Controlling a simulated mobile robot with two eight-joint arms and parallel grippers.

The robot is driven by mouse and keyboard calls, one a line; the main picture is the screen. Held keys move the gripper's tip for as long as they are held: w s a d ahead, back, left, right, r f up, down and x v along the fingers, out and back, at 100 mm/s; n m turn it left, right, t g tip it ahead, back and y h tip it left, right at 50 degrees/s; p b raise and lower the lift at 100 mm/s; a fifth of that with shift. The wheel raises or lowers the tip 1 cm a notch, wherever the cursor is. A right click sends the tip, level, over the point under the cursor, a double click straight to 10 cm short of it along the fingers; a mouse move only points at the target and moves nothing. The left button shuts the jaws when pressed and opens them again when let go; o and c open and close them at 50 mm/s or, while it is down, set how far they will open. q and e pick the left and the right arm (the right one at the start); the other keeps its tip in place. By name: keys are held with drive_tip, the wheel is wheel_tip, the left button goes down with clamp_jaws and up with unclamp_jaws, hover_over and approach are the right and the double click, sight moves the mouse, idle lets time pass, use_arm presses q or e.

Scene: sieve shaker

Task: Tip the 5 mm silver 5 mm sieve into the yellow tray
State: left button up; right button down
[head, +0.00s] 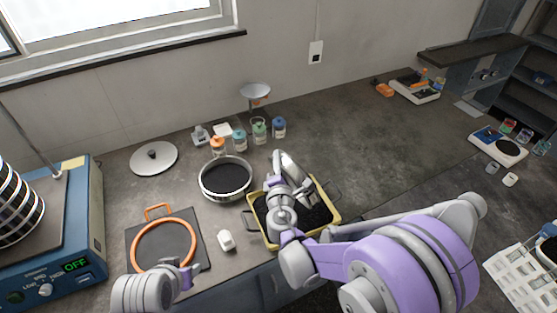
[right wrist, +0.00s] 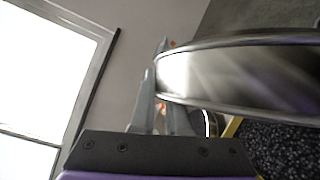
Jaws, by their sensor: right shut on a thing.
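A silver sieve (head: 294,168) is held steeply tilted over the yellow tray (head: 254,214). Its shiny rim fills the upper right of the right wrist view (right wrist: 245,72). My right gripper (head: 281,190) is shut on this sieve's rim; its fingers also show in the right wrist view (right wrist: 158,90). Dark granules (head: 310,215) lie in the tray, and the tray's yellow edge shows in the right wrist view (right wrist: 232,128). The sieve's inside and its size marking are hidden. My left gripper (head: 187,277) is low at the left, apart from the tray; its finger opening is unclear.
Another silver sieve (head: 226,179) with dark contents stands left of the tray. An orange ring (head: 165,222) lies on a dark mat. A small white object (head: 226,240), capped bottles (head: 260,132) and a round lid (head: 153,158) are nearby. The blue shaker (head: 90,215) is far left.

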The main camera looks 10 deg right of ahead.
sight(290, 156)
drive_tip(key=d, duration=0.1)
drive_tip(key=w+d+m+b, duration=0.1)
drive_tip(key=d+m+g, duration=0.1)
drive_tip(key=shift+w+d, duration=0.35)
drive_tip(key=shift+w, duration=0.05)
drive_tip(key=shift+w+d+r+m+g+y+b, duration=0.2)
drive_tip(key=shift+d+m+g+y+b, duration=0.3)
drive_tip(key=shift+b, duration=0.7)
drive_tip(key=shift+w+d+r+b, duration=0.2)
drive_tip(key=shift+d+b, duration=0.2)
drive_tip(key=shift+w+d+r, duration=0.1)
drive_tip(key=shift+r, duration=0.15)
use_arm(q)
drive_tip(key=s+f, duration=0.3)
drive_tip(key=f, duration=0.3)
drive_tip(key=shift+s+f+g, duration=0.15)
drive_tip(key=shift+f+g, duration=0.05)
drive_tip(key=shift+g, duration=0.2)
use_arm(e)
drive_tip(key=shift+w, duration=0.1)
